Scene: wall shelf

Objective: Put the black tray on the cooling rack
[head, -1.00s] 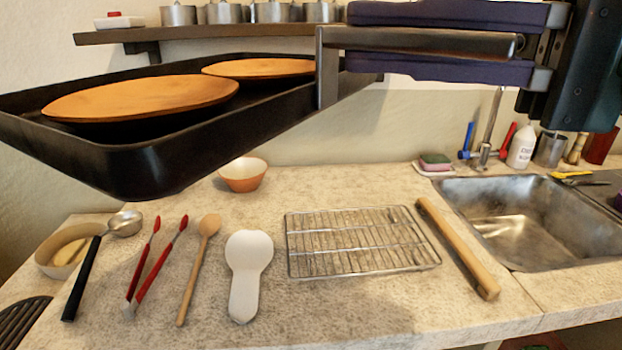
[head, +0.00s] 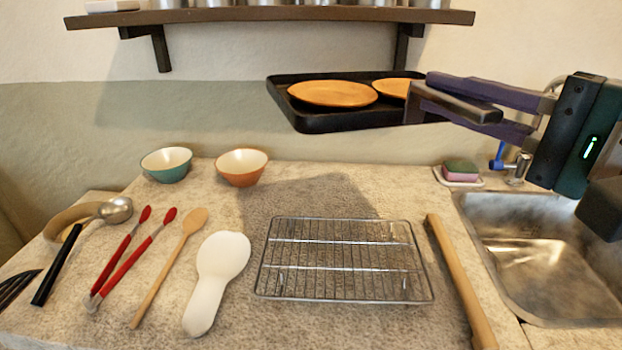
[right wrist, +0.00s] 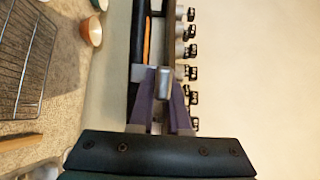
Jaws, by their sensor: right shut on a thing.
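The black tray (head: 318,118) hangs in the air above the back of the counter, below the wall shelf. Two flat orange-brown round pieces, a nearer one (head: 333,93) and a farther one (head: 392,87), lie in it. My right gripper (head: 425,100) is shut on the tray's right end by its handle. In the right wrist view the gripper (right wrist: 162,85) holds the tray (right wrist: 136,45), seen edge-on. The wire cooling rack (head: 340,260) lies empty on the counter, in front of and below the tray. My left gripper is not in view.
A white spoon rest (head: 215,280), wooden spoon (head: 170,265) and red tongs (head: 135,255) lie left. An orange bowl (head: 242,167) and teal bowl (head: 166,165) stand behind. The shelf (head: 270,16) is above.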

